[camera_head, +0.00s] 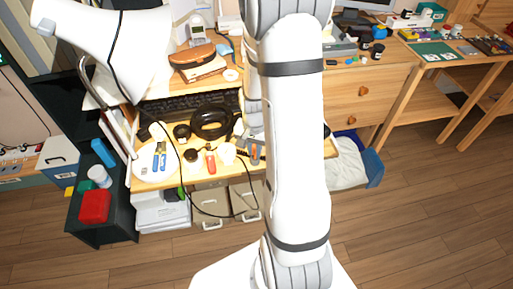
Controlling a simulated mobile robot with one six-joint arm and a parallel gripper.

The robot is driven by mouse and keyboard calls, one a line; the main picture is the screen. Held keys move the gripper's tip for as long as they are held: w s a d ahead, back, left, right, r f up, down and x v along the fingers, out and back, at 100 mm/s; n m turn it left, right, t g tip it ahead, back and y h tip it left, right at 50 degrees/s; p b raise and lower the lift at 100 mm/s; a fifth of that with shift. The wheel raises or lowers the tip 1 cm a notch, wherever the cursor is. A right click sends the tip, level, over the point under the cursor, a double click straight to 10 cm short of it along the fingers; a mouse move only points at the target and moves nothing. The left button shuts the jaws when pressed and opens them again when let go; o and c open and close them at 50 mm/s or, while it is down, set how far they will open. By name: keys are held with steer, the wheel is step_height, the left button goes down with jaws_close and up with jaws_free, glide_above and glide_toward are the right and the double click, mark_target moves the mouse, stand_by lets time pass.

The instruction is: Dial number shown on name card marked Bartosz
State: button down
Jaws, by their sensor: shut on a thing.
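A light grey handset-style phone (197,30) with a small screen stands upright at the back of the desk, behind a brown case. It is too small for me to read its keys or display. I cannot make out a name card marked Bartosz or any number. My own arm rises through the middle of the picture and covers part of the desk. Its far links run down behind the near link, and I cannot make out my gripper or anything in it.
A white lamp (105,45) with a dangling cable overhangs the desk's left side. A brown case (192,56), a keyboard (185,103), a black ring-shaped object (211,122) and small tools crowd the desk. A dark bin (100,222) stands lower left. Wooden floor (430,200) is clear at right.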

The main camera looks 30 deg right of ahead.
steer(key=shift+f+b, duration=0.5)
steer(key=shift+f, duration=0.2)
steer(key=c, duration=1.3)
jaws_free()
steer(key=shift+c, duration=0.2)
steer(key=shift+r, duration=0.1)
step_height(320, 180, up, 8)
steer(key=shift+f+p, duration=0.15)
steer(key=shift+p, duration=0.5)
